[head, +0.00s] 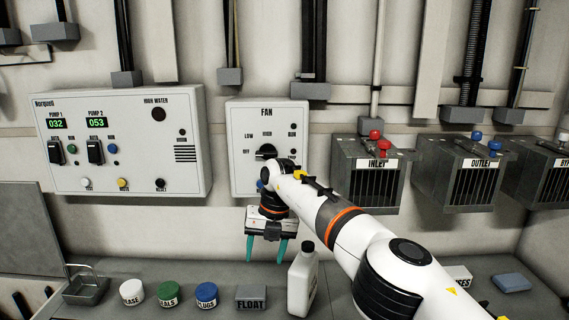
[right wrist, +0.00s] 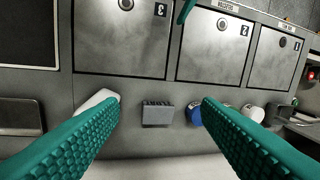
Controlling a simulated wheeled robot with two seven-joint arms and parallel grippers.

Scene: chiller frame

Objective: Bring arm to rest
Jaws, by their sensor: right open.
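My right arm comes in from the lower right in the head view. Its gripper (head: 265,250) hangs pointing down below the fan control box (head: 268,115), in front of the wall and above the counter. Its two teal fingers are apart, with nothing between them. In the right wrist view the fingers (right wrist: 160,130) spread wide over the counter, and a grey block (right wrist: 157,114) shows beyond the gap, apart from them. My left gripper is not seen in the head view.
The pump panel (head: 120,145) hangs at left; inlet (head: 368,180) and outlet (head: 460,180) boxes at right.

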